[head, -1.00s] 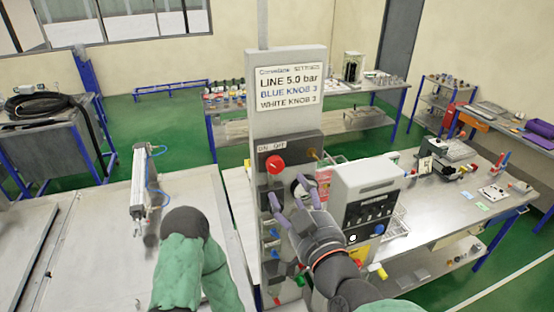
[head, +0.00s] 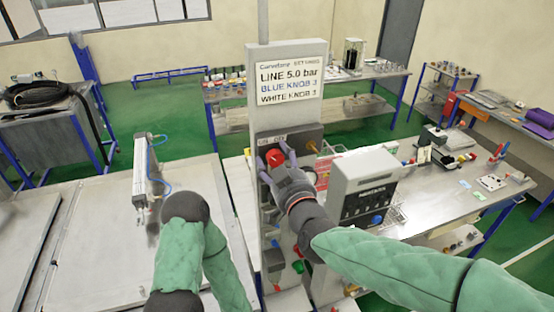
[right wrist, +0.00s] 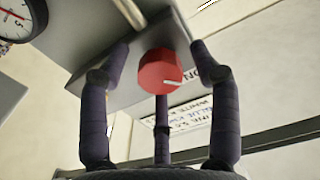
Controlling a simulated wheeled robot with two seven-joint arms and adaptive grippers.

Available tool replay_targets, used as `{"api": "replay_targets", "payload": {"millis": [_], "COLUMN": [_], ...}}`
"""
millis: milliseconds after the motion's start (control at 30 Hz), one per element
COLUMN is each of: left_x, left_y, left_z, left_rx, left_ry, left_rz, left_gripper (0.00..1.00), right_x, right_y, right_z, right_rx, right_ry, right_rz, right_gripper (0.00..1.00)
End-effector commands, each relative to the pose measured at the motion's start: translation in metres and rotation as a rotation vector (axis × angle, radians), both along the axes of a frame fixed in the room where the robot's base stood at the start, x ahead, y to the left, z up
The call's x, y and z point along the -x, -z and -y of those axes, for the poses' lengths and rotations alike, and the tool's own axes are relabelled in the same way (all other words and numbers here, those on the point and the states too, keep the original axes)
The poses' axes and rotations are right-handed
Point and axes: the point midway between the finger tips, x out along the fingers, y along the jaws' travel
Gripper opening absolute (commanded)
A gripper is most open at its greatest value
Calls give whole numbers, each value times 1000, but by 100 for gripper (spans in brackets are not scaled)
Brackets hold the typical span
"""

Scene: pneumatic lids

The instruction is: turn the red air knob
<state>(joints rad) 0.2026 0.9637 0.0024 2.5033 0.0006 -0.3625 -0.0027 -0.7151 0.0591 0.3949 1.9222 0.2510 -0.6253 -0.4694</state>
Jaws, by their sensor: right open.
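The red air knob (head: 274,157) sits on the dark plate near the top of the grey panel (head: 262,112), below the printed sign. In the right wrist view the red knob (right wrist: 160,71) shows a white mark and lies between my spread fingers. My right gripper (head: 276,162) is open around the knob in the head view; in the right wrist view its fingers (right wrist: 160,75) stand apart on both sides and below. I cannot tell whether any finger touches the knob. My left arm shows at the lower middle, but its gripper is not visible.
A sign (head: 289,83) reads line 5.0 bar. A grey box with dark controls (head: 368,190) stands right of the panel, close to my right forearm. A cylinder with a blue hose (head: 141,168) is on the left bench. A gauge (right wrist: 18,18) shows in the wrist view.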

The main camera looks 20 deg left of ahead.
Motion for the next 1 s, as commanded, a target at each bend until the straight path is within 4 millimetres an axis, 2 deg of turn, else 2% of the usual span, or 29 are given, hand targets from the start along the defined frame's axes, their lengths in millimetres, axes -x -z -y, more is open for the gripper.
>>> {"api": "replay_targets", "payload": {"millis": [167, 200, 400, 733, 1000], "left_x": [0, 0, 0, 0, 0], "left_y": [0, 0, 0, 6, 31], "left_z": [0, 0, 0, 0, 0], "left_rx": [0, 0, 0, 0, 0], "left_ry": [0, 0, 0, 0, 0], "left_rz": [0, 0, 0, 0, 0], "left_gripper": [40, 40, 40, 40, 40], "right_x": [0, 0, 0, 0, 1], "right_y": [0, 0, 0, 2, 5], "right_z": [0, 0, 0, 0, 0], "right_rx": [0, 0, 0, -21, -141], "right_ry": [0, 0, 0, 0, -1], "right_rz": [0, 0, 0, -15, -94], "right_gripper": [63, 60, 7, 7, 7]}}
